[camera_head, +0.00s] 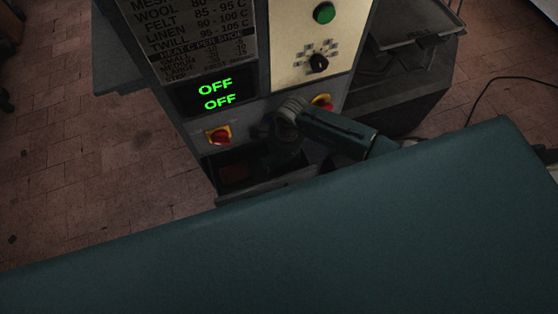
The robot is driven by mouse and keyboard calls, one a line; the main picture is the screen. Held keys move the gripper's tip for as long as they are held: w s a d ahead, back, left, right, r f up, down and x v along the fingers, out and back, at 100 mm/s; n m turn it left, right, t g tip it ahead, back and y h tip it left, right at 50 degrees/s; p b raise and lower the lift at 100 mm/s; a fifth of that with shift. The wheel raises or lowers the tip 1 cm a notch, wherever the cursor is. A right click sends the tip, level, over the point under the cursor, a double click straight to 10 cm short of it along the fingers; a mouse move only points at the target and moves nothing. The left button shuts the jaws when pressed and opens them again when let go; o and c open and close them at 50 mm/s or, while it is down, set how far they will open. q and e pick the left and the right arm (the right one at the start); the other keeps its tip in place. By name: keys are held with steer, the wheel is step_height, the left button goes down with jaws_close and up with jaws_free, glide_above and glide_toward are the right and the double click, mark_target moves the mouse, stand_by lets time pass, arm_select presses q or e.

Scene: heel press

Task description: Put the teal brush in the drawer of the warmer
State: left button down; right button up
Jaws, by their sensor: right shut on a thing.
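The warmer (262,70) stands upright at the centre, with a dark drawer (268,187) pulled open low on its front. My right gripper (282,158) is pointed down over the drawer opening, behind its front edge. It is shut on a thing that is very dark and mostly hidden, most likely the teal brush. The brush's outline cannot be made out, nor whether it touches the drawer floor. A dull reddish thing (236,173) shows inside the drawer on the left. My left gripper is not in view.
A large dark teal surface (300,245) fills the foreground, its far edge close to the drawer. Two red-and-yellow knobs (219,135) flank the drawer above. A grey tray (405,24) stands back right. A cable lies on the brick floor at right.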

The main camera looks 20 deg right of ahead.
mark_target(282, 160)
steer(key=shift+f, duration=0.25)
steer(key=o, duration=1.4)
steer(key=shift+r, duration=0.15)
steer(key=shift+w+d+r, duration=0.1)
steer(key=shift+w+r, duration=0.05)
steer(key=shift+r, duration=0.2)
steer(key=r, duration=0.7)
steer(key=shift+d+r, duration=0.15)
steer(key=shift+d, duration=0.25)
